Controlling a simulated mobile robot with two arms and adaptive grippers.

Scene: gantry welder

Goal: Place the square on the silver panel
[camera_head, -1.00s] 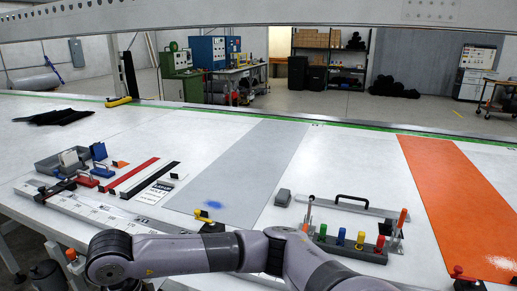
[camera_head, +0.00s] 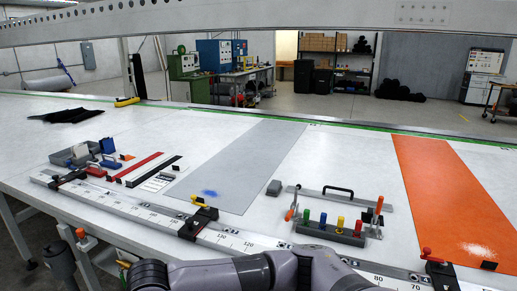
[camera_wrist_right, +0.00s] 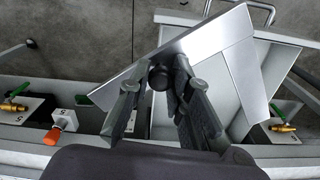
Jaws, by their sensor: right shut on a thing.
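The silver panel (camera_head: 245,160) is a long grey sheet lying flat on the white table in the head view, with a blue smudge near its front end. In the right wrist view my right gripper (camera_wrist_right: 160,82) is shut on the square (camera_wrist_right: 235,65), a silver flat metal piece with a slanted edge. The square is tilted across the fingers and held above a grey surface. Part of it is hidden behind the fingers. Neither the square nor my right gripper shows in the head view. My left gripper is in neither view.
A ruler rail (camera_head: 240,243) with clamps runs along the table's front edge. An orange panel (camera_head: 455,190) lies at right. A rack of coloured-handled tools (camera_head: 330,232) and a grey block (camera_head: 274,188) stand right of the silver panel. Strips and a bin (camera_head: 75,154) are at left.

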